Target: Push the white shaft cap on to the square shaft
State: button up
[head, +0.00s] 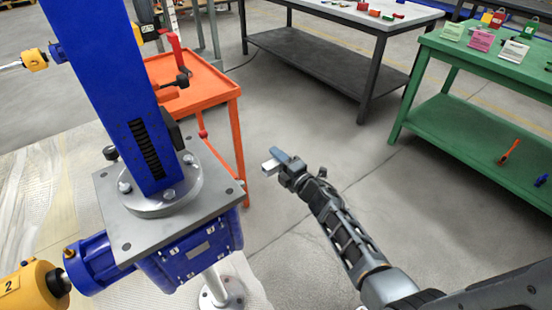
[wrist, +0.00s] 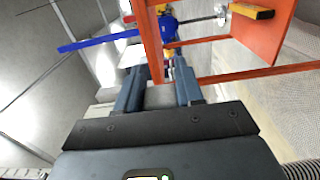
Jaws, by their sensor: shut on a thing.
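My gripper (head: 276,164) is in the middle of the head view, right of the blue screw jack (head: 190,255) and over open floor. Its fingers (wrist: 158,88) are closed on a pale piece that looks like the white shaft cap (head: 268,167). The cap also shows as a greyish block between the fingers in the wrist view (wrist: 158,97). It is clear of the jack. I cannot make out the square shaft for certain in either view.
An orange cart (head: 205,88) stands behind the jack, left of my gripper. A yellow cylinder marked 2 (head: 38,287) sits at the lower left. A green bench (head: 480,62) and a grey-topped table (head: 350,12) stand farther back. The floor between is clear.

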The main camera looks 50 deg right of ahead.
aim_at(267, 173)
jog(key=shift+a, duration=0.1)
jog(key=shift+w+a+f+b, duration=0.15)
jog(key=shift+a+b, duration=0.15)
jog(key=shift+a, duration=0.35)
jog(key=shift+w+a+r+b, duration=0.1)
jog(key=shift+w+a+b, duration=0.15)
jog(key=shift+a, duration=0.4)
jog(key=shift+w+a+f+b, duration=0.1)
jog(key=shift+a+b, duration=0.25)
jog(key=shift+a, duration=0.3)
jog(key=shift+w+a+b, duration=0.2)
jog(key=shift+a+b, duration=0.1)
jog(key=shift+a, duration=0.45)
jog(key=shift+w+a+b, duration=0.25)
jog(key=shift+a+b, duration=0.4)
jog(key=shift+a, duration=0.2)
jog(key=shift+w+a+b, duration=0.25)
jog(key=shift+a+b, duration=0.35)
jog(key=shift+a, duration=0.3)
jog(key=shift+w+a+b, duration=0.25)
jog(key=shift+a+b, duration=0.4)
jog(key=shift+a, duration=0.2)
jog(key=o, duration=1.1)
jog(key=v, duration=0.8)
